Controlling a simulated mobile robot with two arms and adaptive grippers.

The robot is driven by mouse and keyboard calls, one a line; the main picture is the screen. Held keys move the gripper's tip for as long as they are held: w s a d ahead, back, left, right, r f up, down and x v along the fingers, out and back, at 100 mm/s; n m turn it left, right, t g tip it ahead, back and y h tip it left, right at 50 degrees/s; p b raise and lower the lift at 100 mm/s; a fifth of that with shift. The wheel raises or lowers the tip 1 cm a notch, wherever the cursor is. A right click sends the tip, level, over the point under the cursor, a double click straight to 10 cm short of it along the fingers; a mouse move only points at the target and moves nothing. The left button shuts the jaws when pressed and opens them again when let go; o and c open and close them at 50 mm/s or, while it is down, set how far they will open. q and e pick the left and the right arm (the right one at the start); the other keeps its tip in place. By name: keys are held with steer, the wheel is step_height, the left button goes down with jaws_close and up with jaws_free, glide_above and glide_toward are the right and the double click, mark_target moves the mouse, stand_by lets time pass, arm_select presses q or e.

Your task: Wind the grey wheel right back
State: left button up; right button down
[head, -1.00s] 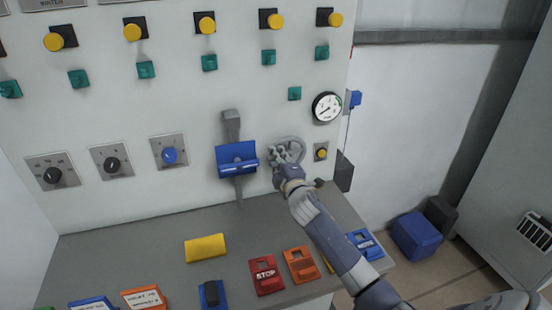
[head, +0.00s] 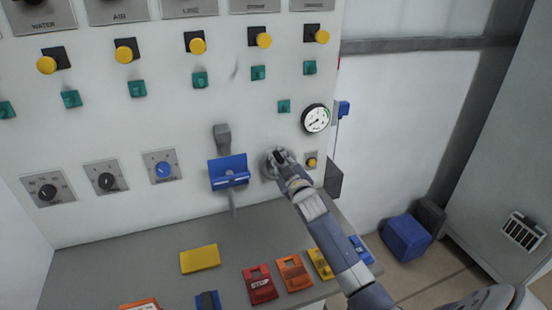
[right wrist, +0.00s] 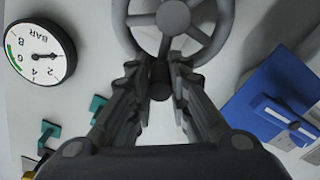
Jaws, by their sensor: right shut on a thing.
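The grey wheel (head: 267,165) is mounted on the white panel, left of a small yellow button. It is partly hidden by my right gripper (head: 281,158). In the right wrist view, the wheel (right wrist: 173,17) shows its hub, spokes and part of its rim at the top. My right gripper (right wrist: 160,82) is shut on the wheel's dark handle (right wrist: 160,77), which sits between its fingers by the rim. My left gripper is not in view.
A round pressure gauge (head: 315,119) is above and right of the wheel. A blue lever bracket (head: 229,172) juts out to its left. The grey ledge (head: 130,270) below holds a yellow block (head: 200,259) and a red STOP tag (head: 259,285).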

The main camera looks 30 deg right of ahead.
steer(key=shift+s+d+m, duration=0.1)
steer(key=shift+d+m, duration=0.2)
steer(key=shift+m, duration=0.3)
steer(key=c, duration=1.5)
jaws_free()
steer(key=v, duration=1.2)
steer(key=shift+d+f, duration=0.1)
